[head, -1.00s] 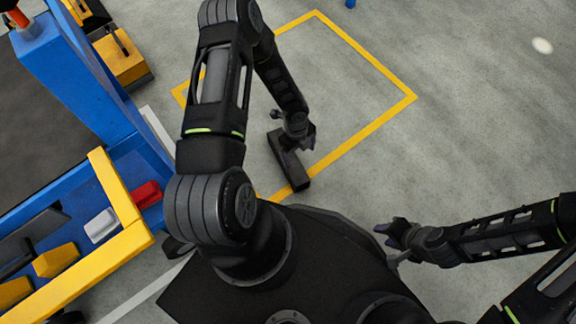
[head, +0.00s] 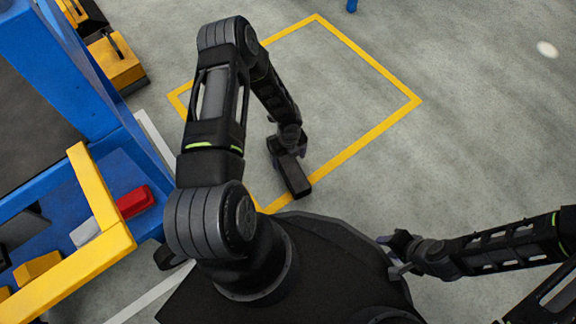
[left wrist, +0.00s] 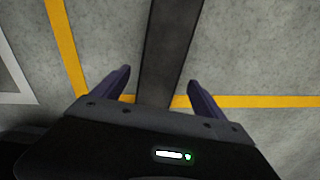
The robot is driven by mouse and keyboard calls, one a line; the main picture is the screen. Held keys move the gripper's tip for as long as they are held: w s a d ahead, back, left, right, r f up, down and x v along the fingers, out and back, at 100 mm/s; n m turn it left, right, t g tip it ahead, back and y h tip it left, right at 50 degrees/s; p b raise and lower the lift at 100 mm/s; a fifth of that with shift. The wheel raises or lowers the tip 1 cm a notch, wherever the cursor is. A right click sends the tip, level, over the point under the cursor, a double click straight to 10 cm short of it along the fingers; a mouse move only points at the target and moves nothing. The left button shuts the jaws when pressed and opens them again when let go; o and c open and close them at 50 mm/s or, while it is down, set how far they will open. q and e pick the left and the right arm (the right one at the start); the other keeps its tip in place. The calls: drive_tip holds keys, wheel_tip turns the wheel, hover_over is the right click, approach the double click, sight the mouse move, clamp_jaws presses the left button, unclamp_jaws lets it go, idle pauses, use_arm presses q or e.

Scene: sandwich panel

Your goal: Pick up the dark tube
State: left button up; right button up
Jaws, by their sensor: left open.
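The dark tube (head: 295,178) is a long, square-sided dark bar lying on the grey floor across the yellow line. It also shows in the left wrist view (left wrist: 168,45), running up the picture between the fingers. My left gripper (head: 286,146) is over the tube's far part and hides some of it. In the left wrist view its two fingers (left wrist: 155,88) are open, one on each side of the tube, with gaps visible. I cannot tell how far above the tube they are. My right gripper (head: 390,255) is well away to the right, its fingers apart and empty.
A blue frame (head: 75,75) with a yellow rail (head: 75,270) stands at the left, with a red block (head: 134,201) and a grey block (head: 86,232) on it. A yellow taped outline (head: 370,130) marks the floor. The floor to the right is clear.

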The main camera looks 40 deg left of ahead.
sight(288, 161)
use_arm(q)
wheel_tip(288, 161, down, 5)
drive_tip(key=b, duration=0.3)
drive_tip(key=shift+f, duration=0.1)
drive_tip(key=shift+s, duration=0.1)
drive_tip(key=shift+c, duration=0.5)
clamp_jaws()
idle(0.8)
